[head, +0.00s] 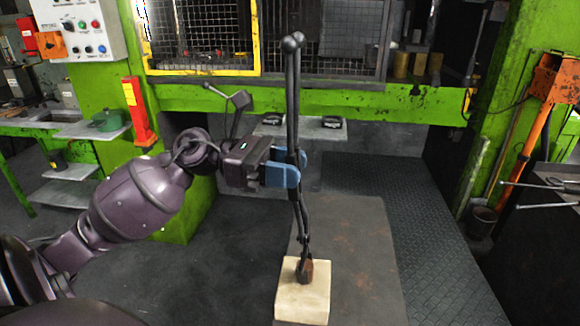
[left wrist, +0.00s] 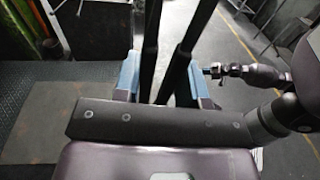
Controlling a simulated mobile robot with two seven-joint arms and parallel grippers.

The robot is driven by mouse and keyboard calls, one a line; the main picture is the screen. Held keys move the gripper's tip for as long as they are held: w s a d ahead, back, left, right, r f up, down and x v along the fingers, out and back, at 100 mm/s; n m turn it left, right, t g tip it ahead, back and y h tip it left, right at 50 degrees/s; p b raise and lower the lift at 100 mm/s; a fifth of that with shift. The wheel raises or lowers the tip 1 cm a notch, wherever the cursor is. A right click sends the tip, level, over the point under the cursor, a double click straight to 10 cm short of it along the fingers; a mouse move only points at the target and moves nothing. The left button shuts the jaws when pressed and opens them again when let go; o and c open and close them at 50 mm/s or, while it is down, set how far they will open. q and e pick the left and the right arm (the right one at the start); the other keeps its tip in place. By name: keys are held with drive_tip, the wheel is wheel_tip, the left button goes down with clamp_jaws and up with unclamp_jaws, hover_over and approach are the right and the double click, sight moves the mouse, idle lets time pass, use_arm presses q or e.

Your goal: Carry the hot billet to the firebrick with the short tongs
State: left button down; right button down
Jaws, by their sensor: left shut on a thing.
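My left gripper (head: 285,170) is shut on the handles of the dark short tongs (head: 293,105). The tongs hang nearly upright, with their ball ends at the top close together. In the left wrist view, the blue fingers (left wrist: 160,82) are on either side of the two dark handles (left wrist: 178,62). The jaws point down at the cream firebrick (head: 302,303). A small dark brown-red piece, apparently the billet (head: 306,268), shows at the jaws, over the brick's top. I cannot tell whether it touches the brick. My right gripper does not show.
The firebrick is on a rusty brown plate (head: 350,240) with dark tread flooring (head: 430,200) to its right. The green press frame (head: 390,103) and mesh guard (head: 330,40) stand behind. A dark bench (head: 545,240) with another tool is at the right.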

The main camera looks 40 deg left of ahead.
use_arm(q)
drive_tip(key=shift+r, duration=0.1)
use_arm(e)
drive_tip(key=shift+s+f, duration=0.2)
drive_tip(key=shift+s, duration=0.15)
use_arm(q)
drive_tip(key=shift+f, duration=0.25)
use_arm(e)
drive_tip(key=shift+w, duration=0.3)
use_arm(q)
drive_tip(key=shift+f, duration=0.15)
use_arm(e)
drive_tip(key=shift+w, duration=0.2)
use_arm(q)
drive_tip(key=shift+f+b, duration=0.1)
drive_tip(key=shift+b, duration=0.25)
drive_tip(key=c, duration=1.1)
unclamp_jaws()
drive_tip(key=shift+o, duration=0.7)
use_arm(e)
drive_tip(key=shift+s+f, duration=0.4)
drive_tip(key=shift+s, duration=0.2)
